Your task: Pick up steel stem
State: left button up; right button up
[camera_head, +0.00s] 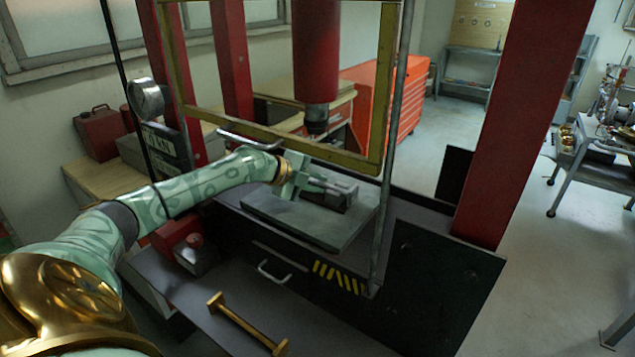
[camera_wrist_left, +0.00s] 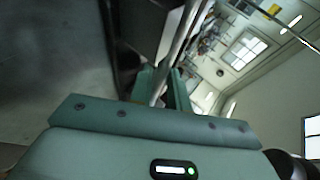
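My left gripper (camera_head: 328,187) is low over the grey plate of the press, at a dark steel block (camera_head: 343,196). In the left wrist view its two green fingers (camera_wrist_left: 163,85) are close together on either side of a thin grey rod (camera_wrist_left: 178,45). The rod looks like the steel stem and runs away from the fingertips. In the head view the stem is hard to make out beside the fingers and the block. I cannot tell whether it still touches the block. My right gripper is not in view.
The press plate (camera_head: 284,217) lies below the red ram (camera_head: 316,60). A yellow guard frame (camera_head: 286,141) and a thin grey post (camera_head: 398,110) stand near my arm. A brass-coloured handle (camera_head: 246,325) is at the front. Open floor (camera_head: 525,240) lies at the right.

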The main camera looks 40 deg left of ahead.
pick_arm(q)
jog(key=shift+s, duration=0.1)
grip_shut()
jog(key=shift+r, duration=0.1)
